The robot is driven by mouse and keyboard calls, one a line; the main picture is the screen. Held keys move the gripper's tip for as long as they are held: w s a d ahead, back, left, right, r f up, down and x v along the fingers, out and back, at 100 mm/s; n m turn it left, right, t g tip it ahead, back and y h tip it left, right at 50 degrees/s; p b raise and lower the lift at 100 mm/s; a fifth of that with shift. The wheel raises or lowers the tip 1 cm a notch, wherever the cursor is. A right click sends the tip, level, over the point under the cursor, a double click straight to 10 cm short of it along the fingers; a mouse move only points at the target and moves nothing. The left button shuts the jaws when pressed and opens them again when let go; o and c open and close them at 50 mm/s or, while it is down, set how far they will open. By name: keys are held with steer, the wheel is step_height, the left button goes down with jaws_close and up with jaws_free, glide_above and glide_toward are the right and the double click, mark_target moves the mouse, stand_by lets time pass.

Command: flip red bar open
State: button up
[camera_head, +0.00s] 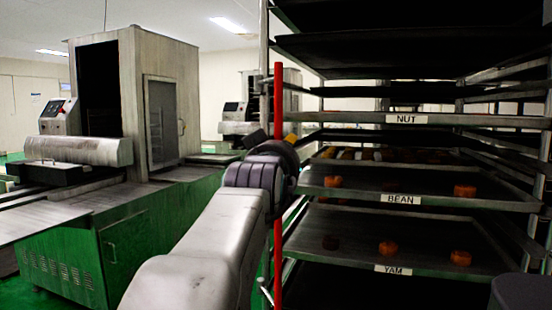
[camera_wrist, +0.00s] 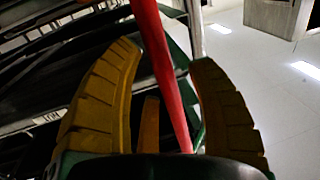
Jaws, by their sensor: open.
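The red bar (camera_head: 278,100) is a thin upright rod at the left front edge of the tray rack in the head view. My arm crosses in front of its middle. My gripper (camera_head: 273,140) is at the bar, at about the height between the NUT and BEAN trays. In the wrist view, my gripper (camera_wrist: 164,52) has its yellow fingers spread apart. The red bar (camera_wrist: 161,60) runs slantwise through the gap between them, nearer the right finger low down. I cannot tell whether any finger touches it.
The rack holds trays labelled NUT (camera_head: 400,119), BEAN (camera_head: 400,199) and YAM (camera_head: 393,269), some with small orange-brown cakes. A green-based machine (camera_head: 110,240) stands to the left of my arm. The floor is mostly hidden in the head view.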

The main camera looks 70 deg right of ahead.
steer(key=shift+c, duration=0.2)
jaws_close()
